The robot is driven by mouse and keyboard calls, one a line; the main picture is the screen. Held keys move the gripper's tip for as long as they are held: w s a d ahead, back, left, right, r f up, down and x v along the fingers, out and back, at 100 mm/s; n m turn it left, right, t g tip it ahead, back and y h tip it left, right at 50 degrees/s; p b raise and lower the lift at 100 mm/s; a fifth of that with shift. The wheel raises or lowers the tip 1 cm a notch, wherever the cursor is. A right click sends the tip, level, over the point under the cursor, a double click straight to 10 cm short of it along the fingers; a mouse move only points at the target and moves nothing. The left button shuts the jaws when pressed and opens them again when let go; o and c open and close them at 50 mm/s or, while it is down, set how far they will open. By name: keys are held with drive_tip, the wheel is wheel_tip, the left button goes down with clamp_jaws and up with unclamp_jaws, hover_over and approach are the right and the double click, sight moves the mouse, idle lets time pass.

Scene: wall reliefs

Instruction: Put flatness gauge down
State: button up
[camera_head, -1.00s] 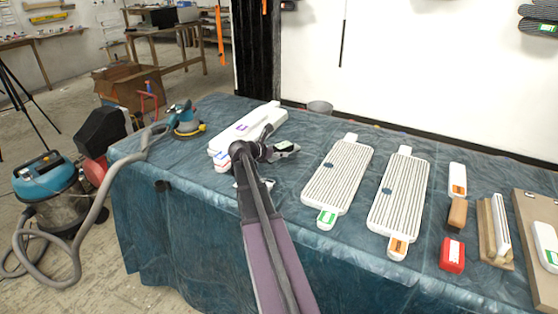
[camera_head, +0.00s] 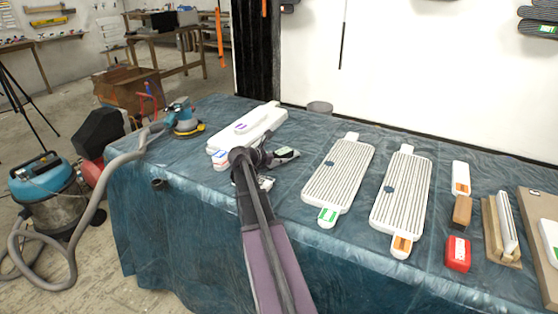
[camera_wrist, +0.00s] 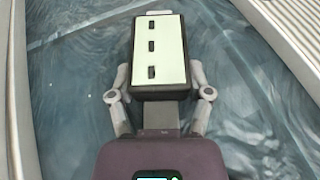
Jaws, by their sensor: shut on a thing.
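My gripper (camera_head: 270,160) is at the end of my arm, low over the blue-covered table, between the white boards on the left and a ribbed panel on the right. It is shut on the flatness gauge (camera_head: 285,155), a small dark block with a pale face. In the wrist view the gauge (camera_wrist: 158,52) shows from above, with several dark slots in its pale green face. The fingers (camera_wrist: 160,88) flank it on both sides; their tips are hidden beneath it. I cannot tell whether the gauge touches the table cover.
White boards (camera_head: 250,128) lie stacked left of the gripper. Two ribbed panels (camera_head: 338,175) (camera_head: 402,190) lie to the right, followed by a red block (camera_head: 457,254) and wooden pieces. A blue sander (camera_head: 183,117) stands at the far left corner. Bare cover (camera_head: 340,255) lies in front.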

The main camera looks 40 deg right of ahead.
drive_tip(key=shift+f, duration=0.2)
drive_tip(key=o, duration=1.3)
drive_tip(key=shift+r, duration=0.1)
drive_tip(key=shift+c, duration=0.2)
drive_tip(key=shift+r, duration=0.15)
drive_tip(key=shift+a+r, duration=0.15)
drive_tip(key=shift+a, duration=0.1)
drive_tip(key=p+v, duration=0.4)
drive_tip(key=v, duration=0.5)
drive_tip(key=shift+a+r, duration=0.25)
drive_tip(key=shift+a, duration=0.05)
drive_tip(key=shift+v, duration=0.8)
drive_tip(key=shift+a+f, duration=0.1)
